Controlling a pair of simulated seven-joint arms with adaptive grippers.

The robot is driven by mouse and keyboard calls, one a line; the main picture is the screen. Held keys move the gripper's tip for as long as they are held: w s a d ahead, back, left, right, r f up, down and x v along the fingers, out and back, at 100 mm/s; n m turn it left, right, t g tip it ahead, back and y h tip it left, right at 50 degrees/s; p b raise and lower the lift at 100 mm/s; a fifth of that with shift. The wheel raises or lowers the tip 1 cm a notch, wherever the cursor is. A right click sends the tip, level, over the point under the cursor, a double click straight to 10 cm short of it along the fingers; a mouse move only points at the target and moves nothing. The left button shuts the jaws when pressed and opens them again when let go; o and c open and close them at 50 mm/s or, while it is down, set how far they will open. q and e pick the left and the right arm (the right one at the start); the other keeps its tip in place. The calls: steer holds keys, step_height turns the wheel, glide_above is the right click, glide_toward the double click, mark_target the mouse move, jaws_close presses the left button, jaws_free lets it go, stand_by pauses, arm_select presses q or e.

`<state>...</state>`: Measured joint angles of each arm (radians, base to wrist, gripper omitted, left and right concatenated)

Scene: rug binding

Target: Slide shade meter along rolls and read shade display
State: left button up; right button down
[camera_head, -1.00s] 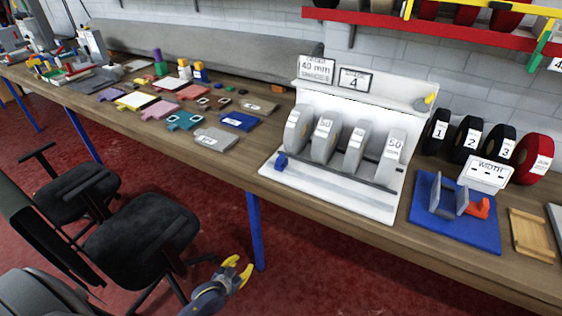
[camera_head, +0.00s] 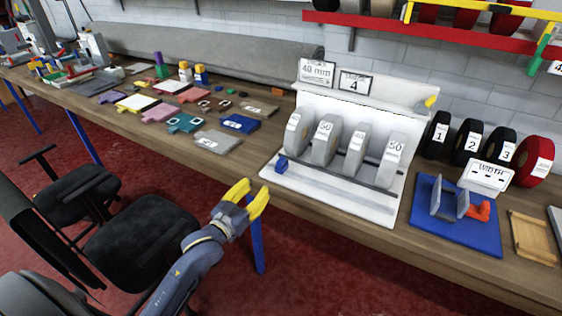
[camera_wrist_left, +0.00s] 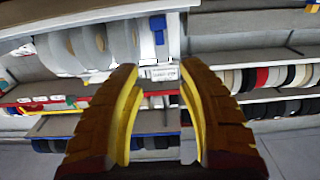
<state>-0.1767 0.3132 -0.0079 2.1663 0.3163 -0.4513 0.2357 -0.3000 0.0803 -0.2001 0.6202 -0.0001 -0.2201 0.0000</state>
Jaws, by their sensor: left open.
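A white stand (camera_head: 335,190) on the bench holds several grey rolls (camera_head: 325,140) in a row, some labelled 50. A small blue block (camera_head: 281,164), probably the shade meter, sits at the left end of the dark rail in front of the rolls. A shade display (camera_head: 354,82) on top of the stand reads 4. My left gripper (camera_head: 250,191) has yellow fingers, open and empty, off the bench's front edge, left of and below the blue block. The left wrist view shows the open fingers (camera_wrist_left: 158,70) with grey rolls (camera_wrist_left: 90,45) beyond. My right gripper is not in view.
Beside the shade display, a sign (camera_head: 316,70) reads 40 mm. A blue plate (camera_head: 455,238) with a grey and orange fixture lies to the right. Black rolls (camera_head: 468,142) and a red roll (camera_head: 534,159) stand behind it. Coloured samples (camera_head: 186,122) lie left. A chair (camera_head: 140,235) stands below.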

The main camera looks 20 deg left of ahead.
mark_target(278, 164)
arm_select(q)
steer(key=w, duration=0.5)
steer(key=w+d, duration=0.1)
steer(key=w, duration=0.4)
steer(key=w+d, duration=0.1)
steer(key=w, duration=0.4)
steer(key=shift+w+d, duration=0.15)
steer(key=shift+w, duration=0.15)
steer(key=shift+o, duration=0.2)
jaws_close()
